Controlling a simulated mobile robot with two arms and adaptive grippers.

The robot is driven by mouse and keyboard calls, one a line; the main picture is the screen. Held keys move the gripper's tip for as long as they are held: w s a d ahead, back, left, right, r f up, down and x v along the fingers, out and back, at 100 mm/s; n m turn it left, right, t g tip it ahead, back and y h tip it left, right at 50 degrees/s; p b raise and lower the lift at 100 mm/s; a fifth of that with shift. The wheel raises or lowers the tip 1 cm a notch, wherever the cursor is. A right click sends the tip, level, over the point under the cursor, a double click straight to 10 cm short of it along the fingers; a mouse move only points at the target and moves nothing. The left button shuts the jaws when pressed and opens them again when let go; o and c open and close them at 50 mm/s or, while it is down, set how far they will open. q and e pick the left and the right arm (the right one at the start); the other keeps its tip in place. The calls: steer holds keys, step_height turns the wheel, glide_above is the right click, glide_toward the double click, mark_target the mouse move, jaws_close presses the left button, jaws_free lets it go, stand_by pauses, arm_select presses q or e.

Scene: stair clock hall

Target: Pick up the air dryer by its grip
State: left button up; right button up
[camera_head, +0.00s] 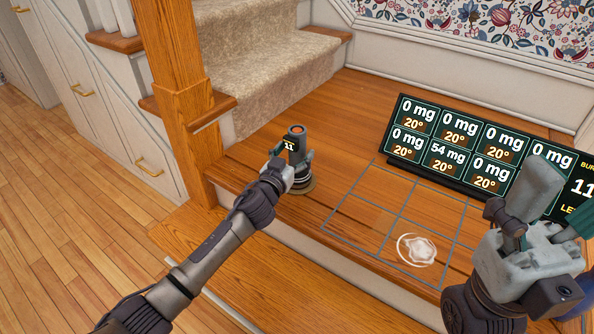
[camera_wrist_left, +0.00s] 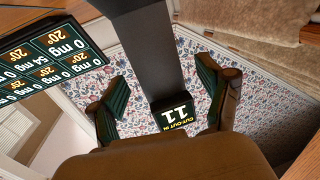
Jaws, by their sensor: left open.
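The air dryer (camera_head: 297,131) stands upright on a round base (camera_head: 304,187) on the wooden landing, left of the grid. It is dark grey with an orange top end and a small label reading 11. In the left wrist view its dark body (camera_wrist_left: 145,50) lies between my fingers, with the label (camera_wrist_left: 174,112) nearby. My left gripper (camera_head: 292,161) is at the dryer, its green-padded fingers apart on either side; in the wrist view (camera_wrist_left: 166,95) gaps show beside the body. My right gripper (camera_head: 540,222) hangs at the right; its finger opening is unclear.
A lined grid (camera_head: 372,220) on the landing has a white patch (camera_head: 417,249) in a near cell. A black display (camera_head: 440,182) reads 54 mg in one field, 0 mg in others. A wooden post (camera_head: 180,95) and carpeted stairs (camera_head: 255,60) stand behind left.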

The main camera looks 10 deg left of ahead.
arm_select(q)
steer(key=shift+w+d, duration=0.2)
steer(key=shift+w, duration=0.75)
steer(key=shift+c, duration=0.2)
jaws_close()
steer(key=shift+r, duration=0.2)
